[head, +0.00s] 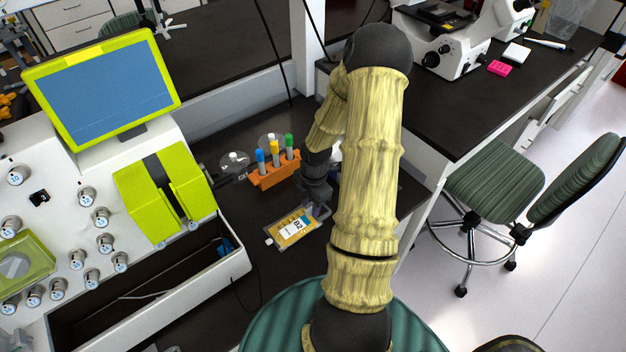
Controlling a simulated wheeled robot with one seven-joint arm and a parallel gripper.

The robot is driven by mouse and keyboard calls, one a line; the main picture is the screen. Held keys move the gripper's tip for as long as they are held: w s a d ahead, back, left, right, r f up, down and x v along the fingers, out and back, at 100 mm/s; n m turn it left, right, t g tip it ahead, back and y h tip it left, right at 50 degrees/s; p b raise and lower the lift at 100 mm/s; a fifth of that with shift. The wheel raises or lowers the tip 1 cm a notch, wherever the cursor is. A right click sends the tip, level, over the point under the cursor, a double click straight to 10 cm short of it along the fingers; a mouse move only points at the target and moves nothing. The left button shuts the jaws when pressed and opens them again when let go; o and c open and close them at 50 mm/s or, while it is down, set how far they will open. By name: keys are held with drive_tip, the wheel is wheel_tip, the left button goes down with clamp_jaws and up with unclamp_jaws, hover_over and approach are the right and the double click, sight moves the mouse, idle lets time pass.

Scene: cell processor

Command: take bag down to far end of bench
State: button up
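The bag (290,230) is a flat pouch with yellow contents and a white label reading "02". It lies on or just above the dark bench (262,205), to the right of the white cell processor. My gripper (318,208) is at the bag's right end, with dark fingers touching or very close to that edge. Whether the fingers are closed on the bag is too small to tell. My pale yellow arm covers the bench to the right of the gripper.
An orange rack (273,170) with several coloured-cap tubes stands just behind the bag. The cell processor (95,165) with its screen fills the left. Another bench (445,110) at the right holds a microscope (450,45) and a pink item (499,68). A green chair (497,180) stands beside it.

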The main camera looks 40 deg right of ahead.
wheel_tip(320, 180, up, 16)
drive_tip(key=d+p, duration=0.1)
drive_tip(key=p, duration=0.1)
drive_tip(key=shift+d, duration=0.15)
drive_tip(key=shift+r, duration=0.15)
idle(0.3)
drive_tip(key=s+a+r+m+t, duration=0.1)
drive_tip(key=s+a+r+m, duration=0.2)
drive_tip(key=a+m, duration=0.6)
drive_tip(key=s+a+r+m+t+h, duration=0.1)
drive_tip(key=s+a+r+m, duration=0.2)
drive_tip(key=a+m, duration=0.6)
drive_tip(key=shift+s+a+r+m+t+p, duration=0.2)
drive_tip(key=shift+a+r+m+t+p, duration=0.15)
drive_tip(key=shift+a, duration=0.2)
